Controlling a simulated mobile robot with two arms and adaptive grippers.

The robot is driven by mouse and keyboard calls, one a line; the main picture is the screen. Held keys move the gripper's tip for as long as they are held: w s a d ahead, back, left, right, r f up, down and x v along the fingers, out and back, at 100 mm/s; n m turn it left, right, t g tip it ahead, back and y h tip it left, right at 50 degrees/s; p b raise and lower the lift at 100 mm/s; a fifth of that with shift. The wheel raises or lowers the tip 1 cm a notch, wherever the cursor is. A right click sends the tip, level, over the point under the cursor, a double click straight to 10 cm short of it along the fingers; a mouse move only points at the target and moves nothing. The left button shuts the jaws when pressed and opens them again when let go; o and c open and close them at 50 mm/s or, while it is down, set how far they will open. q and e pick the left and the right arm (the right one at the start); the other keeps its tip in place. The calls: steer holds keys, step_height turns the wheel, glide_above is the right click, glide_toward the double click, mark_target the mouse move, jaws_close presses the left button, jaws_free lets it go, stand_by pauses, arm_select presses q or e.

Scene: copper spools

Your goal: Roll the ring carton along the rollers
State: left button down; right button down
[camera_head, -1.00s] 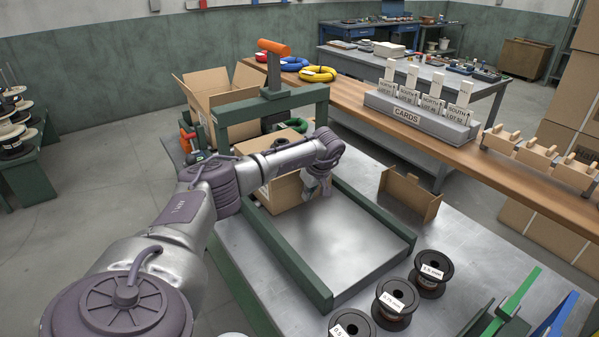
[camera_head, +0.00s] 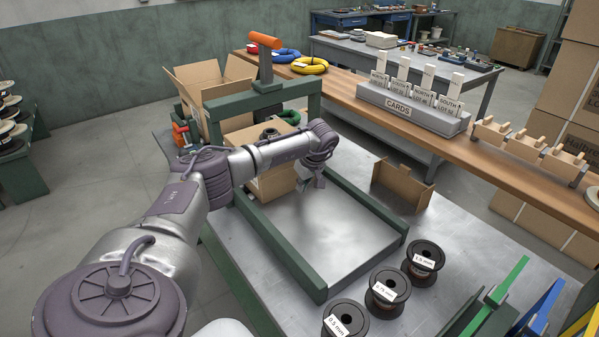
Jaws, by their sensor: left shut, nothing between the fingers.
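A brown carton (camera_head: 272,184) sits between two green side rails (camera_head: 281,253), at the far end of the grey bed and partly under a green arch (camera_head: 262,97). Separate rollers cannot be made out on the bed. A dark round thing shows at the carton's top. My left arm crosses in front of the carton and hides part of it. My left gripper (camera_head: 309,184) is shut and empty, pointing down by the carton's near right side. I cannot tell whether it touches the carton. My right gripper is not in view.
An open carton (camera_head: 187,98) stands behind the arch. Several labelled spools (camera_head: 386,291) stand at the bench's near right. A small cardboard piece (camera_head: 402,187) stands right of the rails. A card holder (camera_head: 415,112) is on the wooden shelf. The near bed (camera_head: 345,238) is clear.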

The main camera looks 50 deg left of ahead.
arm_select(q)
steer(key=a+p+v, duration=0.1)
steer(key=p+v, duration=0.9)
steer(key=v, duration=0.2)
steer(key=shift+a+r, duration=0.15)
steer(key=shift+r, duration=0.45)
steer(key=shift+w, duration=0.1)
